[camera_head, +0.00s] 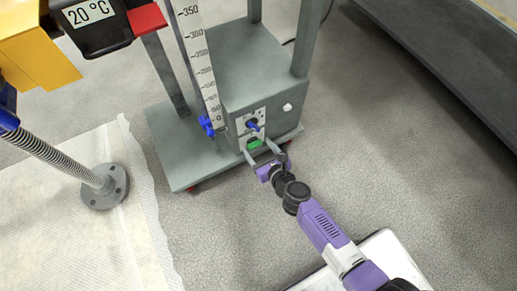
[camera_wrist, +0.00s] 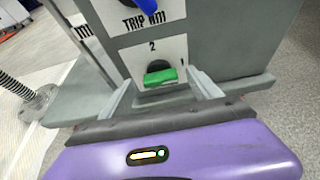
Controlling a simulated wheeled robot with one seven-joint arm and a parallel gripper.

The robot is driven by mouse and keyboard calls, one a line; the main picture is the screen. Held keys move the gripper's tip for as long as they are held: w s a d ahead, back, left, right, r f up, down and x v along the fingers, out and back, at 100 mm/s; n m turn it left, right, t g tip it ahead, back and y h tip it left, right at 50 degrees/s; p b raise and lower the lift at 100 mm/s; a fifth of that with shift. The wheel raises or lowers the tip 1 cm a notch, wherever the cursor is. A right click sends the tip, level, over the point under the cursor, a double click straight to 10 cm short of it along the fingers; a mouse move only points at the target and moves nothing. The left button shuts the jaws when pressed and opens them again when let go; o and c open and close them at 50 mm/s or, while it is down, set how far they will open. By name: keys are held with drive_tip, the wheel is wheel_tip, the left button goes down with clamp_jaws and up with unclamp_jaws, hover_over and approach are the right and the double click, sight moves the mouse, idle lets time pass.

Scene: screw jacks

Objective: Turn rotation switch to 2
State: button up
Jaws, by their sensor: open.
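The rotation switch (camera_wrist: 160,77) has a green handle on a dark round base, on a white plate on the front of the grey cabinet. A "2" is printed above it and a "1" to its right. Its handle lies nearly level, pointing sideways rather than up at the 2. It also shows as a small green patch in the head view (camera_head: 254,145). My gripper (camera_wrist: 160,80) is open, with one finger to the left of the handle and one to the right. I cannot tell whether either finger touches it.
A blue knob (camera_head: 253,126) sits just above the switch, and a white button (camera_head: 287,107) is to its upper right. A ruler (camera_head: 198,62) with a blue pointer (camera_head: 207,126) stands at left. The cabinet's base ledge (camera_head: 185,174) juts out below. Floor at right is clear.

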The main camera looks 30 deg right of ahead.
drive_tip(key=c, duration=1.4)
drive_tip(key=n+h, duration=0.1)
drive_tip(key=n+h+b, duration=0.1)
drive_tip(key=n, duration=0.1)
drive_tip(key=shift+w+a+f, duration=0.1)
drive_tip(key=shift+a, duration=0.25)
drive_tip(key=n+h+b, duration=0.1)
drive_tip(key=n+h, duration=0.1)
drive_tip(key=n, duration=0.1)
drive_tip(key=shift+a+f+t+b, duration=0.2)
drive_tip(key=shift+a+t+b, duration=0.1)
drive_tip(key=shift+b, duration=0.05)
drive_tip(key=n+h, duration=0.1)
drive_tip(key=n, duration=0.1)
drive_tip(key=n+t+h+b, duration=0.1)
drive_tip(key=n, duration=0.1)
drive_tip(key=shift+a+f, duration=0.2)
drive_tip(key=shift+f+n+t+h, duration=0.2)
drive_tip(key=shift+n+t, duration=0.15)
drive_tip(key=shift+n, duration=0.5)
drive_tip(key=shift+f+n+t+h, duration=0.1)
drive_tip(key=shift+n+t+h, duration=0.2)
drive_tip(key=shift+n, duration=0.55)
